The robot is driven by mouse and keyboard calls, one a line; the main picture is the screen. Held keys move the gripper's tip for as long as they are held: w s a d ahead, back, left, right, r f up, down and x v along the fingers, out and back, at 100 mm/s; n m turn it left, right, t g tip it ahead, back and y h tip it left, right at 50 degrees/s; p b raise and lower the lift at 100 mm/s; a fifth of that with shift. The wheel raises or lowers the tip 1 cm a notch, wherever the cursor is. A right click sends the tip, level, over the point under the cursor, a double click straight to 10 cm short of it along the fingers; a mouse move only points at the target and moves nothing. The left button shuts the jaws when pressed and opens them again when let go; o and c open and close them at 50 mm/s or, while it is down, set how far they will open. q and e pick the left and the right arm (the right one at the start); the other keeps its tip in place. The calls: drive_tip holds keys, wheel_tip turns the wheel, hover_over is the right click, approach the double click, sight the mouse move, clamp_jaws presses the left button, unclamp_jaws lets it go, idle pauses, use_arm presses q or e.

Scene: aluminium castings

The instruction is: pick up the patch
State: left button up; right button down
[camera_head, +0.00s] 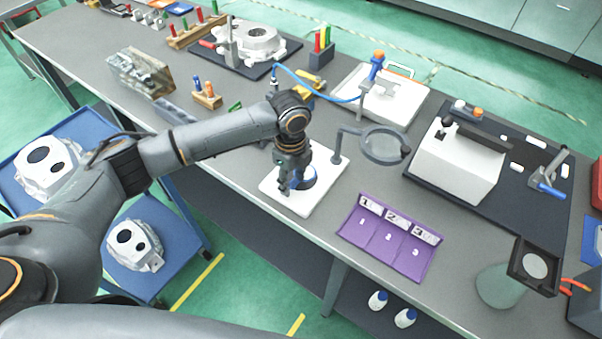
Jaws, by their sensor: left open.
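My left arm reaches in from the left, and its gripper (291,187) points down low over a white square plate (322,192). The gripper is open. A dark round thing with a blue edge (309,178) shows on the plate, right beside the fingers, partly hidden by them. I cannot tell whether it is the patch or whether the fingers touch it. A purple mat (385,241) to the right has three sections with cards marked 1, 2 and 3. No other patch can be made out clearly. My right gripper is out of view.
A magnifier on a stand (384,145) stands close to the plate's right. An aluminium casting (253,43) lies at the back. Blue carts (178,235) stand left of the bench.

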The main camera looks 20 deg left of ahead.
use_arm(q)
clamp_jaws()
idle(0.3)
